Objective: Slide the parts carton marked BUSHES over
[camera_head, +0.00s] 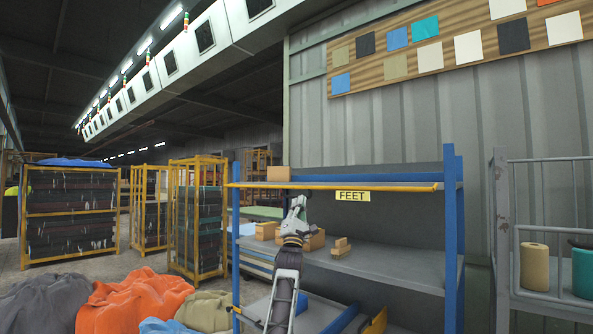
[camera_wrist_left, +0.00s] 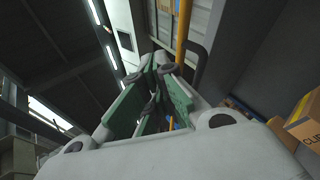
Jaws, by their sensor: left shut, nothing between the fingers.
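No carton lettered BUSHES can be read in either view. Small tan cartons stand on the blue rack's middle shelf: one at left (camera_head: 266,230), one partly behind my left arm (camera_head: 316,239) and a stepped one to the right (camera_head: 341,246). Another carton (camera_head: 278,174) sits on the top shelf at its left end. My left gripper (camera_head: 297,203) is raised in front of the rack, between these shelves, with its fingers shut and empty. In the wrist view, its green-padded fingers (camera_wrist_left: 158,95) meet, and a carton with lettering starting "CUP" (camera_wrist_left: 304,122) shows at the right edge.
The blue upright (camera_head: 451,235) bounds the rack at right. The middle shelf (camera_head: 400,268) is bare toward the right. Fabric heaps (camera_head: 135,300) lie at lower left.

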